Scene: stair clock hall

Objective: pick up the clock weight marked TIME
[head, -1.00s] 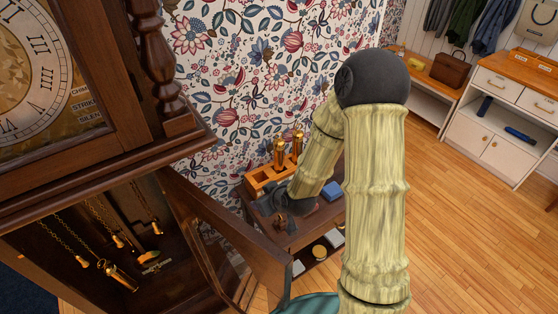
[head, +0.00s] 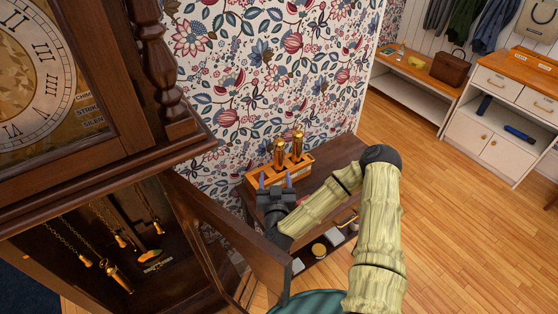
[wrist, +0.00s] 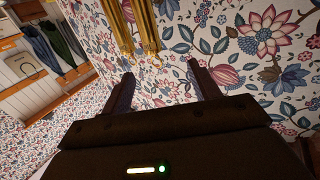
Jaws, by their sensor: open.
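Two brass cylinder weights, a left one (head: 279,153) and a right one (head: 297,147), stand upright in a wooden rack (head: 300,173) on the side table by the papered wall. No TIME marking is readable on either. My gripper (head: 275,180) is open and empty, in front of the rack in the head view, with its fingers upward. In the wrist view two brass shapes (wrist: 118,25) (wrist: 147,25) are at the top, beyond and left of the middle of my open fingers (wrist: 162,88). Another brass weight (head: 120,279) hangs in the clock case.
The tall clock (head: 75,185) fills the left, its glazed door (head: 225,232) standing open toward the side table (head: 335,160). Small items lie on the table's lower shelf. A bench (head: 415,72) and cabinet (head: 500,125) stand far right. Wooden floor (head: 450,220) is clear.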

